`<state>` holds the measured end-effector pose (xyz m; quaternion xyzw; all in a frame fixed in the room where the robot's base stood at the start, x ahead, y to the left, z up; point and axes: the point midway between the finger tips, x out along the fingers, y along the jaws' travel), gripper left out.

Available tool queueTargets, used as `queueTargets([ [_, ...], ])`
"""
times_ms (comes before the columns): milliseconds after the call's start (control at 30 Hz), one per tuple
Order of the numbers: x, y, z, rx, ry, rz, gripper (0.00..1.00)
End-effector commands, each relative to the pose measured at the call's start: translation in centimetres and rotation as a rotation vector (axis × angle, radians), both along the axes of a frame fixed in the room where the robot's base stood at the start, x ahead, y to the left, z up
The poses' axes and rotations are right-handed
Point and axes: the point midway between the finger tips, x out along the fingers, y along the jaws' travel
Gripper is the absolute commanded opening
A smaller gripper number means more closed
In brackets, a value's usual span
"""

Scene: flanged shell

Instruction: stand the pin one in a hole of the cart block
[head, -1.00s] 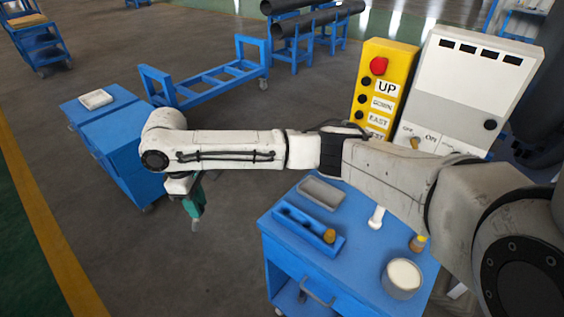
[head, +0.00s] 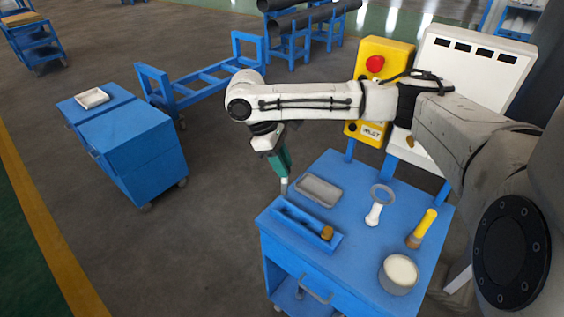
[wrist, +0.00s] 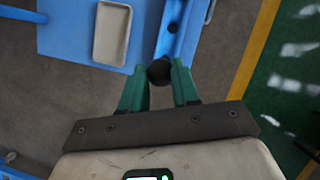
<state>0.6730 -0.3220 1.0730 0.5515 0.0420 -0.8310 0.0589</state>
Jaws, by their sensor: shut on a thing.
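My gripper (head: 283,176) is shut on the pin one, whose pale lower end (head: 284,186) shows below the green fingers in the head view. In the wrist view the pin one (wrist: 159,71) is a dark round end between the fingertips. The blue cart block (head: 296,219) lies along the left edge of the blue cart top, with a brown plug standing at its near end. The gripper is above the block's far end. In the wrist view the block (wrist: 184,39) is just ahead of the fingers, with a dark hole showing. The pin's clearance from the block cannot be told.
A grey tray (head: 320,181) lies beside the block. A white-handled ring tool (head: 375,213), a yellow-handled tool (head: 422,226) and a grey can (head: 398,284) stand further right on the cart. A second blue cabinet (head: 130,145) is at the left, with open floor between.

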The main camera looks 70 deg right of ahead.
Motion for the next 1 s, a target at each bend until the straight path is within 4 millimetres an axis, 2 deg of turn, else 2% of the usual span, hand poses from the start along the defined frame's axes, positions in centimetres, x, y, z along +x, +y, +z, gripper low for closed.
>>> queueTargets([
  [333,-0.1,0.0,0.7,0.000,0.003,0.002,0.00],
  [400,-0.1,0.0,-0.7,0.001,0.003,0.001,0.00],
  [700,-0.1,0.1,-3.5,0.000,0.003,0.002,0.00],
  [1000,0.0,0.0,-5.2,-0.001,0.003,0.002,0.00],
])
